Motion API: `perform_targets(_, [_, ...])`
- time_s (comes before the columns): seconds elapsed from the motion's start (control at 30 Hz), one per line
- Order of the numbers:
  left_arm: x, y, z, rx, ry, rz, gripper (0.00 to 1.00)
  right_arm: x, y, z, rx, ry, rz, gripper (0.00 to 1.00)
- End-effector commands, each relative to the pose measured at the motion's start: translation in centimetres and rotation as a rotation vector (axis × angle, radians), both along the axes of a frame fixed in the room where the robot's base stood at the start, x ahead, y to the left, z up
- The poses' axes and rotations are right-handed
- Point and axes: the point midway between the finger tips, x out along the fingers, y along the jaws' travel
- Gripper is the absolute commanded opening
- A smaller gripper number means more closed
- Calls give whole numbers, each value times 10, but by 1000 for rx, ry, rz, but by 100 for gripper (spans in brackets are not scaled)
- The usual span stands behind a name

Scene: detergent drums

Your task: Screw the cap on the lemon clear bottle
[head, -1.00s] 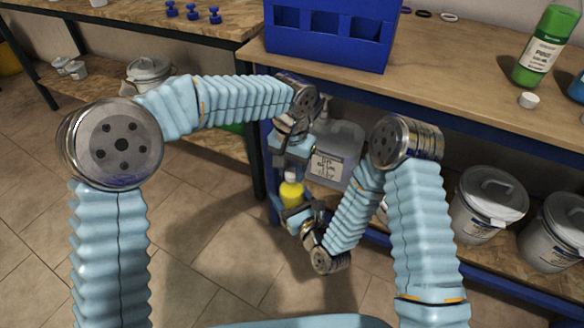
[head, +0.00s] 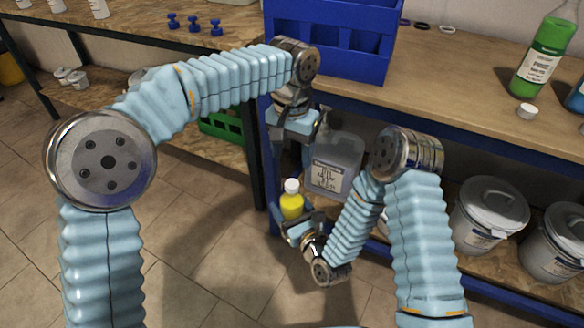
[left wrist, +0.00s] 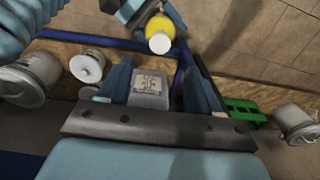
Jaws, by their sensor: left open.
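The lemon clear bottle is a small yellow bottle (head: 291,207) with a white cap (head: 292,186) on its top. It is upright in my right gripper (head: 296,222), whose fingers are shut on its lower body. My left gripper (head: 290,152) is open and empty, pointing down above the cap with a gap between. In the left wrist view, the yellow bottle (left wrist: 160,24) and the white cap (left wrist: 160,43) show beyond my left fingertips (left wrist: 158,68). How tightly the cap is screwed on cannot be told.
A blue crate (head: 335,65) stands on the bench (head: 440,90) behind. A large grey canister (head: 335,160) and white lidded tubs (head: 490,205) are on the shelf below. A green bottle (head: 540,60) and a loose white cap (head: 527,111) are at the right.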

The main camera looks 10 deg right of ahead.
Motion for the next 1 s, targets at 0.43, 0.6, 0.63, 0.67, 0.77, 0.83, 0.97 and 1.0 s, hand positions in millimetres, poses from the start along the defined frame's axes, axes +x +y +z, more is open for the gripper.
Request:
perform_targets(0.43, [0,0,29,1,1,1,64,0,0,1,1,-3,0,0])
perform_targets(0.6, [0,0,28,1,1,1,64,0,0,1,1,-3,0,0])
perform_targets(0.63, [0,0,28,1,1,1,64,0,0,1,1,-3,0,0])
perform_targets(0.67, [0,0,28,1,1,1,64,0,0,1,1,-3,0,0])
perform_targets(0.77, [0,0,28,1,1,1,64,0,0,1,1,-3,0,0])
perform_targets(0.83, [-1,0,24,1,8,1,64,0,0,1,1,-3,0,0])
perform_targets(0.97, [-13,1,-6,3,60,3,64,0,0,1,1,-3,0,0])
perform_targets(1.0, [-21,1,-22,3,91,7,64,0,0,1,1,-3,0,0])
